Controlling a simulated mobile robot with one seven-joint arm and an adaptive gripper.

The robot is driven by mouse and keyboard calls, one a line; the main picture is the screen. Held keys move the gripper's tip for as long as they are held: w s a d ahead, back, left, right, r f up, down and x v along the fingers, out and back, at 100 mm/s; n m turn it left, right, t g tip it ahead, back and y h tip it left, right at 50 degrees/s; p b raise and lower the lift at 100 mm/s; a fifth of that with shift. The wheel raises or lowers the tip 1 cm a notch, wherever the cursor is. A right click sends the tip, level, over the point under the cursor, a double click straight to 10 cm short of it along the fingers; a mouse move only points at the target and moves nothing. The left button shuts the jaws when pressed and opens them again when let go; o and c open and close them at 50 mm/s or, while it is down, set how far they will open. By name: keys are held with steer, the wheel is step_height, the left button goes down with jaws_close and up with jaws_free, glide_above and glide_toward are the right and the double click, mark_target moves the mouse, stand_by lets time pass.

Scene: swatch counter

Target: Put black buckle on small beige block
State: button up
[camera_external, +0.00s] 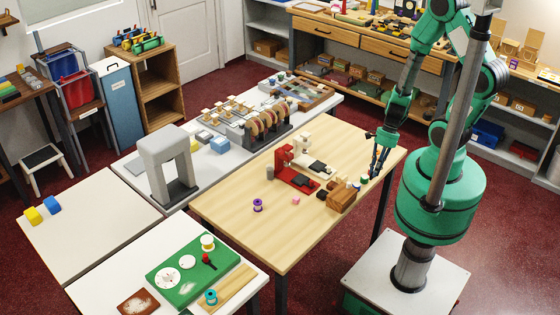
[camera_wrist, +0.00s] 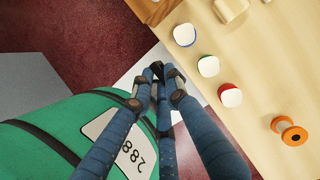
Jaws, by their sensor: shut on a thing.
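My gripper (camera_wrist: 160,76) is shut, with its fingertips drawn together on a small dark piece that looks like the black buckle (camera_wrist: 171,72). The fingers hide most of it. In the external view my gripper (camera_external: 376,171) points down at the right edge of the wooden table, and the piece is too small to make out. A small beige block (camera_wrist: 231,9) lies on the table at the top of the wrist view, up and right of my fingertips and apart from them.
Blue (camera_wrist: 184,35), green (camera_wrist: 208,66) and red (camera_wrist: 230,96) round pieces with white tops stand near the table edge. A brown wooden box (camera_external: 343,198) and a red machine (camera_external: 290,172) also occupy the table. The table's front left is mostly clear.

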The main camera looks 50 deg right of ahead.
steer(key=w, duration=0.4)
steer(key=w+a+f, duration=0.1)
steer(key=w, duration=0.4)
steer(key=w+a, duration=0.1)
steer(key=w, duration=0.3)
steer(key=shift+w+a+f, duration=0.15)
steer(key=shift+w+a, duration=0.1)
steer(key=shift+w, duration=0.35)
steer(key=shift+f+b, duration=0.45)
steer(key=shift+f, duration=1.35)
steer(key=shift+f, duration=0.15)
steer(key=o, duration=0.7)
steer(key=shift+o, duration=0.2)
steer(key=p+v, duration=0.2)
steer(key=v, duration=1)
steer(key=shift+p, duration=0.35)
